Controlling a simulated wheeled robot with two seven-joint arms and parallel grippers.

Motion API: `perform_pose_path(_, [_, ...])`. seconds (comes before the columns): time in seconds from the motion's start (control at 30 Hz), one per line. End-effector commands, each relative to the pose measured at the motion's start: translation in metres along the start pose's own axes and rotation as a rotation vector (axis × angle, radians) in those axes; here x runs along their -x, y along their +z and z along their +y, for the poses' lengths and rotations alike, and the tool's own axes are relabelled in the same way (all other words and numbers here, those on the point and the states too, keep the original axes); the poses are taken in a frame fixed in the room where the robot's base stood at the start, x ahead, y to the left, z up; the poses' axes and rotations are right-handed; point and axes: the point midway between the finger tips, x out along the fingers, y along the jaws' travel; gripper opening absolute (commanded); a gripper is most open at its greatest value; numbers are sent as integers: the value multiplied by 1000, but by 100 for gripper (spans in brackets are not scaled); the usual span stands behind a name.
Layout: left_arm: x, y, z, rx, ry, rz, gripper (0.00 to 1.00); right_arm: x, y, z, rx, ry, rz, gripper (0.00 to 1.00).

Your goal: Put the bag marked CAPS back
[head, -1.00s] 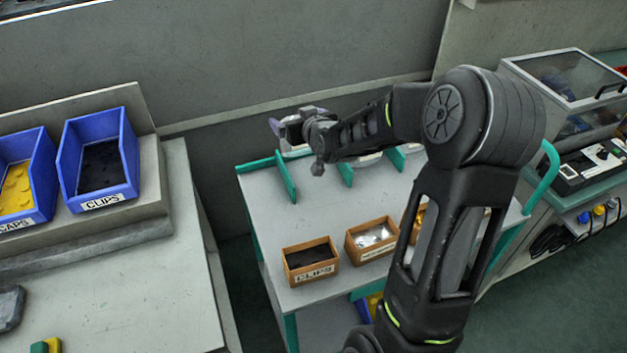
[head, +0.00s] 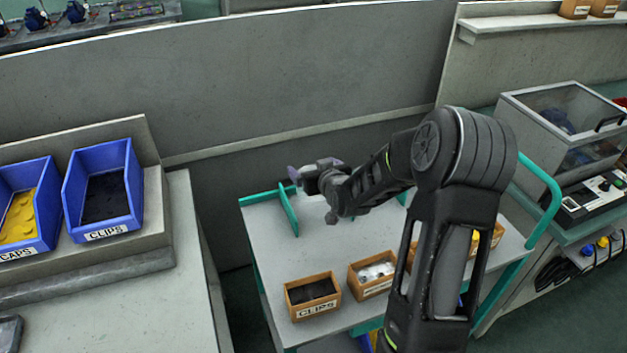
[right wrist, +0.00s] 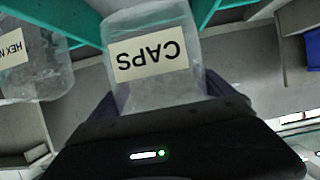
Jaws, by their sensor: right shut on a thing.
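The clear bag marked CAPS (right wrist: 150,88) shows in the right wrist view, its label upside down in the picture. My right gripper (right wrist: 157,104) is shut on this bag. In the head view my right gripper (head: 308,178) is over the back left of the grey cart (head: 350,235), near a teal divider (head: 288,208). The bag is hidden or too small to make out there. A second clear bag, with a label starting HEX N (right wrist: 35,65), is left of the held bag in the right wrist view. My left gripper is not in view.
Wooden boxes, one marked CLIPS (head: 312,296), stand along the cart's front. Blue bins marked CAPS (head: 45,225) and CLIPS (head: 130,195) are on the left bench. A grey wall (head: 300,75) rises behind the cart. A clear-lidded machine (head: 570,120) stands right.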

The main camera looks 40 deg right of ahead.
Motion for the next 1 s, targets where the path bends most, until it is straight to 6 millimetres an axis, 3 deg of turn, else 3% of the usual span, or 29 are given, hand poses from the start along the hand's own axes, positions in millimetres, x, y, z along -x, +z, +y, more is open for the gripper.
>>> perform_pose_path(0.27, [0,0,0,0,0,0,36,-1,1,0,1,0,0,54])
perform_pose_path(0.6, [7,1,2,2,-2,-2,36,-16,37,0,1,0,-1,54])
perform_pose_path(1.0, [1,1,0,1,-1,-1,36,-18,42,0,1,0,1,54])
